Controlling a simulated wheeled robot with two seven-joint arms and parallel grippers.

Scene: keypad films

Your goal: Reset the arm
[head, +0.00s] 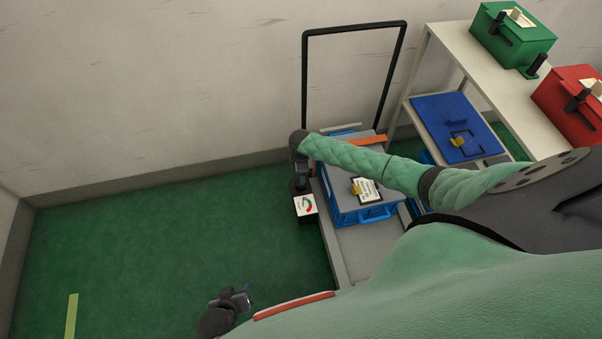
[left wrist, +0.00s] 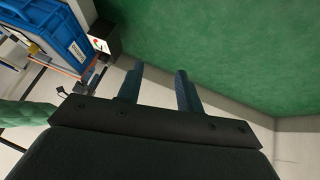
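My left gripper (head: 240,298) is low in the head view, above the bare green floor and left of the trolley. In the left wrist view its two fingers (left wrist: 158,88) stand apart with nothing between them. My right arm crosses over the blue crate (head: 345,206). Its gripper (head: 300,178) is at the crate's left side, just above a dark box with a gauge label (head: 305,205). Its fingers are small and dark, and I cannot tell whether they are open or touch the box. The gauge box also shows in the left wrist view (left wrist: 103,40).
The trolley (head: 362,250) has a tall black handle (head: 355,29) near the wall. A shelf unit (head: 505,95) at the right holds a green case (head: 512,42), a red case (head: 570,105) and, lower, a blue lid (head: 450,115).

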